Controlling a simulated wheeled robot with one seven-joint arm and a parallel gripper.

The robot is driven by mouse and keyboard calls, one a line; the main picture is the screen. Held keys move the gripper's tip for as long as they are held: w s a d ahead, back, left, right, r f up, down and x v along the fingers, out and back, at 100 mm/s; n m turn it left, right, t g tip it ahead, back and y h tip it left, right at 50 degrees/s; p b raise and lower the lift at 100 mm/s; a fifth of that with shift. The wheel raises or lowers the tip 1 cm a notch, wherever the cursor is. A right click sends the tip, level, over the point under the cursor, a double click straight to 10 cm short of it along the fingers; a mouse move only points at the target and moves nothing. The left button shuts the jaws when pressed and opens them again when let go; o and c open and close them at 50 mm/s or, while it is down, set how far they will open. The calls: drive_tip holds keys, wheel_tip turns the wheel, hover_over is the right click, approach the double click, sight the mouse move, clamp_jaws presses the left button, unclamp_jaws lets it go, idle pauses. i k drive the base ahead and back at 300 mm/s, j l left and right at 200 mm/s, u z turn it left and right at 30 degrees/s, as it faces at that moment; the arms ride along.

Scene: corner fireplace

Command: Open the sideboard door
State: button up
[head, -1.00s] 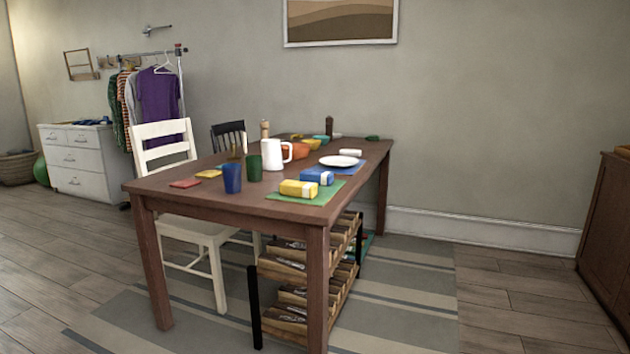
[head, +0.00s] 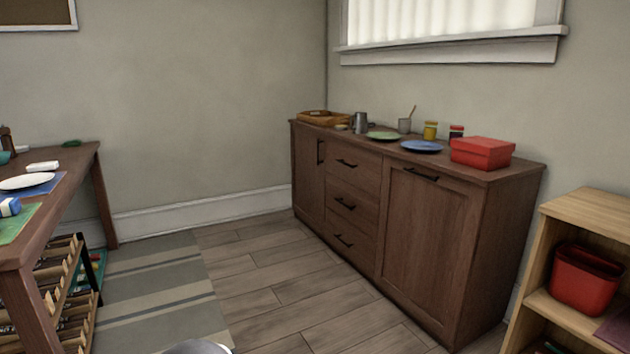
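A dark brown wooden sideboard (head: 478,186) stands against the right wall under the window. It has a narrow door (head: 307,172) at its far left with a vertical black handle (head: 320,152). Several drawers with black handles are in the middle. A wide panel door (head: 422,240) is at the right, with a horizontal black handle (head: 421,174) at its top. All its doors and drawers look closed. My gripper is not in view.
A red box (head: 482,152), a blue plate (head: 421,146), jars and a tray stand on the sideboard. A light wood shelf (head: 590,212) is close to its right. The dining table (head: 92,160) is at left. Wood floor (head: 262,268) between table and sideboard is clear.

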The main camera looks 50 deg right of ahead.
sight(308, 147)
drive_tip(key=z, duration=1.65)
drive_tip(key=i, duration=0.55)
drive_tip(key=i+j+z, duration=0.1)
drive_tip(key=i, duration=1)
drive_tip(key=i+j+z, duration=0.1)
drive_tip(key=i, duration=0.45)
drive_tip(key=i+j+z, duration=0.1)
drive_tip(key=i, duration=0.45)
drive_tip(key=i+j, duration=0.25)
drive_tip(key=i, duration=0.25)
drive_tip(key=i+j+z, duration=0.1)
drive_tip(key=i, duration=0.45)
drive_tip(key=j, duration=0.05)
